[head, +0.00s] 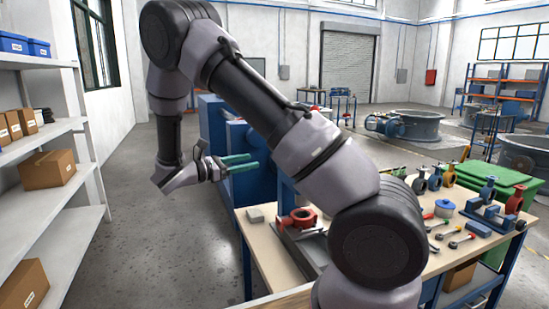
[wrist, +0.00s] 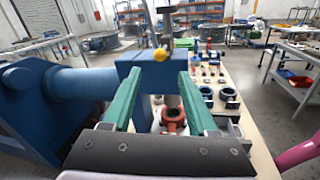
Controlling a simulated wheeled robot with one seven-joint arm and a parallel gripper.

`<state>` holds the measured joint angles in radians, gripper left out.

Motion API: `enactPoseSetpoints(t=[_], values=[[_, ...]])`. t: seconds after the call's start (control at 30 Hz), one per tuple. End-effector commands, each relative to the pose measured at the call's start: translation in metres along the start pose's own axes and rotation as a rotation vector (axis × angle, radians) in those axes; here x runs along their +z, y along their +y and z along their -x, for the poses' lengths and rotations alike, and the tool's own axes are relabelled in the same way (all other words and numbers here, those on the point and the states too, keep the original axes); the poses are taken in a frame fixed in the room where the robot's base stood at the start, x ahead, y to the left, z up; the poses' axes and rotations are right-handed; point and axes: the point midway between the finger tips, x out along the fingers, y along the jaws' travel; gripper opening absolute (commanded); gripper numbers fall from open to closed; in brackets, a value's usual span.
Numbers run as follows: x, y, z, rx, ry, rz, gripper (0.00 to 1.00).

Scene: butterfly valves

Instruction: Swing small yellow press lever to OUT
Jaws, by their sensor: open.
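A small yellow knob (wrist: 160,55), which appears to be the end of the press lever, shows in the wrist view just above the line between my fingertips, against the blue press (wrist: 140,82). The lever's arm and any OUT mark cannot be made out. In the head view my arm hides the knob, and part of the blue press (head: 287,197) shows below it. My gripper (head: 254,160) has two green fingers; it also shows in the wrist view (wrist: 160,72), open, with nothing held between the fingers. I cannot tell how far the knob is beyond the fingertips.
A red ring-shaped valve body (head: 303,216) sits at the press foot on the wooden workbench (head: 262,240). Several valves and handles stand on the bench's right. A large blue machine (head: 250,180) is close beside my gripper. White shelves (head: 85,195) stand left; the floor between is clear.

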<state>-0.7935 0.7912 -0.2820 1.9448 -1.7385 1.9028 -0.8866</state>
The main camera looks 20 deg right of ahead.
Motion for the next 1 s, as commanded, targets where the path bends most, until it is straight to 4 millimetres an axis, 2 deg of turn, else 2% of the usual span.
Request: enactPoseSetpoints(t=[0.17,0.4,0.6,0.77,1.0], values=[[0.000,0.000,-0.024,-0.003,-0.003,0.002,0.59],[0.000,0.000,-0.070,-0.004,-0.002,0.000,0.59],[0.000,-0.001,-0.097,-0.003,-0.001,0.000,0.59],[0.000,0.000,-0.105,0.000,-0.001,0.000,0.59],[0.000,0.000,-0.106,0.000,0.000,0.000,0.59]])
